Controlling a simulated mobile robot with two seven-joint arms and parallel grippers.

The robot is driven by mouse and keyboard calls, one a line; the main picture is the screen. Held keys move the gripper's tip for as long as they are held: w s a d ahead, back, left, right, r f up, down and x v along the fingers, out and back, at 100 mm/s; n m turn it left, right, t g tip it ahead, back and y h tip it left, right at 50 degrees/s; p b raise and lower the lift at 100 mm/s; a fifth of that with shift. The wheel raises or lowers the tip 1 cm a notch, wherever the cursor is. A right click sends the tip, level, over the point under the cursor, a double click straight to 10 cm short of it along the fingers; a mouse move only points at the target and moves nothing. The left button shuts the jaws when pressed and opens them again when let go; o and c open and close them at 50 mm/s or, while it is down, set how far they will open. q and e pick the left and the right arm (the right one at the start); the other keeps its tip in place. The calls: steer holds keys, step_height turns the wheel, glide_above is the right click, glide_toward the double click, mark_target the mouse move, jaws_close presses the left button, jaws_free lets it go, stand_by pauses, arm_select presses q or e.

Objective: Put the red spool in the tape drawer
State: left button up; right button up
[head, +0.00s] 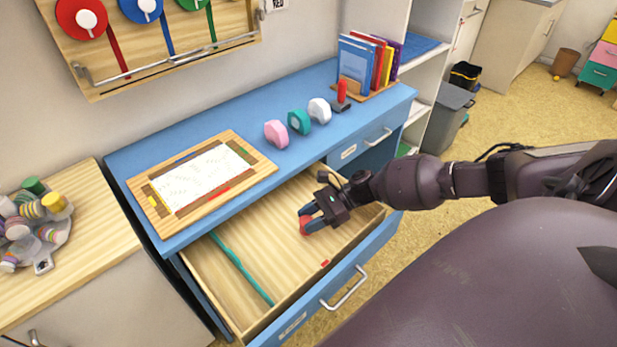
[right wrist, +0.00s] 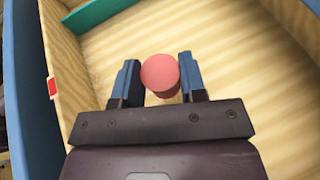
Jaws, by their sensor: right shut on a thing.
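The red spool (head: 304,227) is between the fingers of my right gripper (head: 308,219), inside the outline of the open drawer (head: 262,218). In the right wrist view, the spool (right wrist: 160,74) shows its round end between the two blue fingertips of the right gripper (right wrist: 157,82). I cannot tell whether the spool touches the drawer's wooden floor. The drawer is pulled out from the blue desk, with a silver handle on its blue front. My left gripper is out of view.
A teal divider (head: 241,268) crosses the drawer's left part; the floor right of it is clear. A small red mark (head: 325,263) is on the front wall. On the desk (head: 300,160) are a framed board (head: 201,178), pink, teal and white dispensers, and books (head: 366,62).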

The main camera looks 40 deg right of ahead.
step_height(320, 180, down, 3)
steer(key=shift+b, duration=0.35)
steer(key=shift+f, duration=0.3)
steer(key=shift+r, duration=0.1)
steer(key=o, duration=0.9)
steer(key=v, duration=0.7)
steer(key=shift+s+d+r, duration=0.1)
steer(key=shift+d, duration=0.15)
